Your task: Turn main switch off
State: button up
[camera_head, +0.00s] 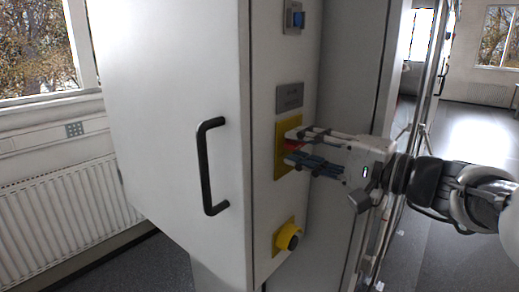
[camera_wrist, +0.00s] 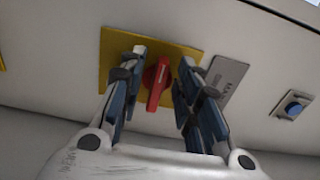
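The main switch is a red rotary handle (camera_wrist: 158,84) on a yellow plate (camera_wrist: 117,42) on the cabinet side. In the head view the yellow plate (camera_head: 281,166) shows, with a bit of the red handle (camera_head: 293,146) between my fingers. My gripper (camera_wrist: 162,64) is open, with one finger on each side of the red handle. My gripper (camera_head: 291,148) reaches in from the right in the head view. Whether the fingertips touch the plate cannot be told.
A grey label plate (camera_head: 290,97) and a blue button (camera_head: 298,19) are above the switch. A yellow and black knob (camera_head: 289,237) is below it. A black door handle (camera_head: 206,166) stands out from the cabinet front (camera_head: 170,90). A radiator (camera_head: 75,205) is at left.

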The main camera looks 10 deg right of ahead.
jog(key=v, duration=1.1)
jog(key=shift+s+d, duration=0.15)
jog(key=shift+s, duration=0.05)
